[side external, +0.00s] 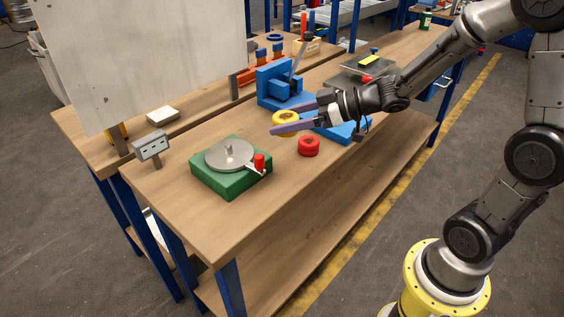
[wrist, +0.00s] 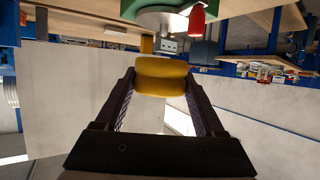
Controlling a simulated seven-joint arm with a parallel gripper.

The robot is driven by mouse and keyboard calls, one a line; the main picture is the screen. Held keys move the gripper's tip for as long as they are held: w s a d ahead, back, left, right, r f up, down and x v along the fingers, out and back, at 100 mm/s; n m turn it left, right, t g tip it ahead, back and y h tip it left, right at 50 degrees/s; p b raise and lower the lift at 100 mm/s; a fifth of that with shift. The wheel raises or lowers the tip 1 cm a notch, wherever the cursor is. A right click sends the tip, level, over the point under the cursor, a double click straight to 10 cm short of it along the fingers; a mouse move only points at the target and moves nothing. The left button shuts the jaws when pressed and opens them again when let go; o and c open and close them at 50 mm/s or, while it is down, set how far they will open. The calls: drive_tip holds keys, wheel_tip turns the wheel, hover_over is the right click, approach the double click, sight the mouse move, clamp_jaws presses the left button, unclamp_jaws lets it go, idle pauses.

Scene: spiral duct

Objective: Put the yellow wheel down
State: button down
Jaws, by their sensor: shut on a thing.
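The yellow wheel (side external: 286,117) is between the two long purple fingers of my gripper (side external: 288,120), over the middle of the workbench. In the wrist view the yellow wheel (wrist: 160,76) fills the gap between the fingertips (wrist: 161,82), with a finger against each side. My gripper is shut on it. The wheel looks held above the bench top, but its exact height is unclear. A similar red wheel (side external: 308,147) lies flat on the bench just in front of my gripper.
A green block with a grey turntable (side external: 228,155) and red knob (side external: 260,162) stands to the left. A blue fixture (side external: 280,86) stands behind my gripper, and a blue block (side external: 341,131) lies below it. A small grey box with a face (side external: 152,146) stands at the left edge.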

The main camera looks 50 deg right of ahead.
drive_tip(key=w+d+f+m+h, duration=0.1)
drive_tip(key=d+f, duration=0.1)
drive_tip(key=d, duration=0.1)
drive_tip(key=w+d+f+m+t+h, duration=0.1)
drive_tip(key=d+f, duration=0.2)
drive_tip(key=w+d+f, duration=0.2)
drive_tip(key=d, duration=0.2)
drive_tip(key=shift+w+f+m+h, duration=0.1)
drive_tip(key=shift+f+m+h, duration=0.25)
drive_tip(key=shift+m+h, duration=0.05)
drive_tip(key=w+r+m+h, duration=0.1)
drive_tip(key=w+r, duration=0.7)
drive_tip(key=w, duration=0.1)
hover_over(249, 120)
drive_tip(key=s, duration=0.1)
drive_tip(key=shift+t, duration=0.4)
wheel_tip(249, 120, down, 9)
drive_tip(key=shift+f, duration=0.1)
drive_tip(key=shift+w+f, duration=0.45)
drive_tip(key=shift+f, duration=1.55)
drive_tip(key=shift+f, duration=0.35)
